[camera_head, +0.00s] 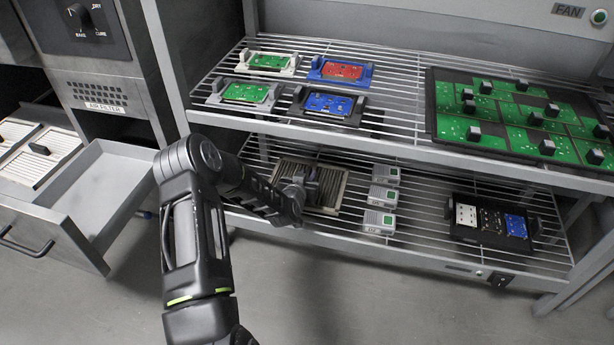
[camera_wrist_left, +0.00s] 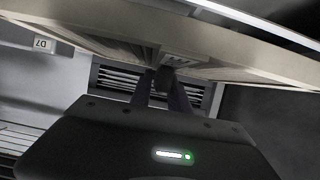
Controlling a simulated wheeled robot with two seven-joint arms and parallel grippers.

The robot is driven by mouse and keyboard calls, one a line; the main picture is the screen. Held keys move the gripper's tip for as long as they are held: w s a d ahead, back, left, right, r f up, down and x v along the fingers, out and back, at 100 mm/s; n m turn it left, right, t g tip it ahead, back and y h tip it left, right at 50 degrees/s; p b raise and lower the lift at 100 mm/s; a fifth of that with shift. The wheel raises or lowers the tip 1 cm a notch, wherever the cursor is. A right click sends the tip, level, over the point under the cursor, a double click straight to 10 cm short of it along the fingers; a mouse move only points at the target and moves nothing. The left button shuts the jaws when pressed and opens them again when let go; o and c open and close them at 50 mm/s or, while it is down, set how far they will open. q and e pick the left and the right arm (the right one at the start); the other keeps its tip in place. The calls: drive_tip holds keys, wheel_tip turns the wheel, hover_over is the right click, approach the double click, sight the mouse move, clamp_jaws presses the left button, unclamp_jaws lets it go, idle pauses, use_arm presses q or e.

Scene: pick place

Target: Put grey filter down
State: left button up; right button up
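The grey filter (camera_head: 335,197), a beige-grey framed panel with slats, is at the left part of the lower wire shelf. My left gripper (camera_head: 305,185) is over it, partly covering its middle. In the left wrist view the filter (camera_wrist_left: 250,69) spans the top of the picture, and my left gripper's fingers (camera_wrist_left: 163,82) come together at a small dark handle on it. The gripper looks shut on this handle. I cannot tell whether the filter rests on the shelf or is held just above it. My right gripper is not in view.
Small grey-white boxes with green labels (camera_head: 380,197) stand right of the filter. A black tray (camera_head: 470,233) lies farther right. The upper shelf (camera_head: 400,126) above holds circuit boards. An open drawer (camera_head: 108,187) and white filters with dark handles (camera_head: 35,157) are at left.

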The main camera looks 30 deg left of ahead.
use_arm(q)
drive_tip(key=shift+o, duration=1.4)
drive_tip(key=shift+r, duration=0.2)
drive_tip(key=shift+s+d+r+p, duration=0.1)
drive_tip(key=shift+s+r+p, duration=0.1)
drive_tip(key=shift+s+p, duration=0.15)
drive_tip(key=p+v, duration=0.4)
drive_tip(key=v, duration=0.6)
drive_tip(key=shift+s+d+p, duration=0.1)
drive_tip(key=shift+s+p, duration=0.05)
drive_tip(key=shift+p, duration=0.2)
drive_tip(key=shift+s+d+r, duration=0.15)
drive_tip(key=shift+s, duration=0.25)
